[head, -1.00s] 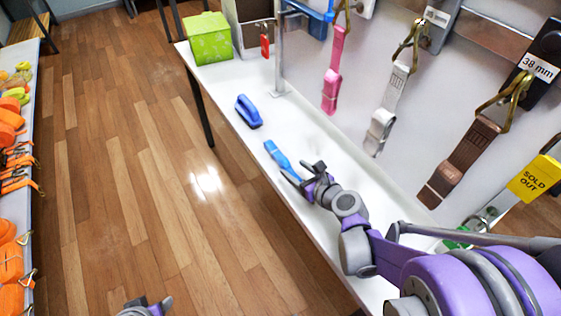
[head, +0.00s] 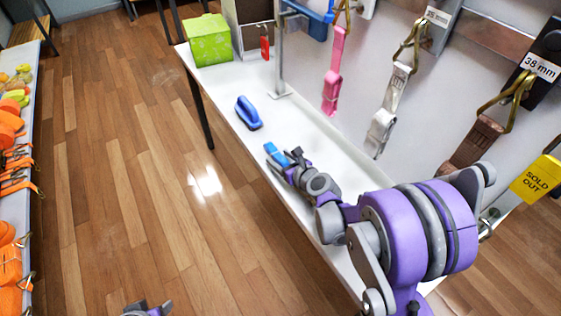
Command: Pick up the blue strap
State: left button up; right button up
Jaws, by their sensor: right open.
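The blue strap (head: 270,148) lies on the white table near its front edge; only its far end shows, and the rest is hidden under my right gripper. My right gripper (head: 286,160) is open, with its fingers over and around the strap's near part. I cannot tell whether they touch it. My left gripper (head: 148,307) only just shows at the bottom edge, over the floor and far from the strap; its jaws are not clear.
A blue handled block (head: 248,113) stands on the white table (head: 235,80) beyond the strap. A green box (head: 208,40) is at the far end. Pink (head: 332,75), grey (head: 388,105) and brown (head: 472,145) straps hang along the right. Orange straps (head: 12,262) lie at far left.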

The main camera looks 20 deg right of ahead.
jog(key=shift+c, duration=0.3)
grip_shut()
